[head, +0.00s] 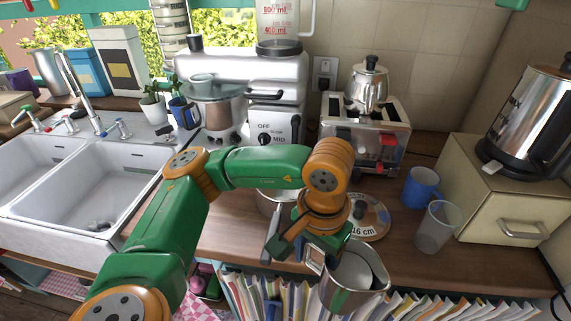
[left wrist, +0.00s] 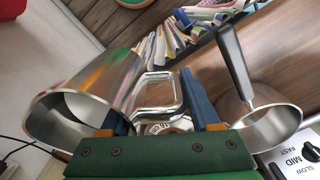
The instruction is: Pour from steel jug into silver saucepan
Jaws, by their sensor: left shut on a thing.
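My left gripper (head: 316,252) is shut on the handle of the steel jug (head: 345,296). The jug hangs in front of the counter edge, above a row of books, with its open mouth facing up towards the head camera. Its contents cannot be made out. In the left wrist view the jug (left wrist: 85,90) is at the left, its handle between the fingers (left wrist: 160,105). The silver saucepan (head: 268,203) stands on the counter, left of the jug and partly hidden by my left arm. It also shows in the left wrist view (left wrist: 280,122) with its dark handle. My right gripper is not in view.
A round lid marked 16 cm (head: 375,222) lies on the counter behind the jug. A blue mug (head: 421,187) and a clear cup (head: 436,228) stand to the right. A toaster (head: 362,135) and a stand mixer (head: 240,80) are behind. The sink (head: 85,185) is left.

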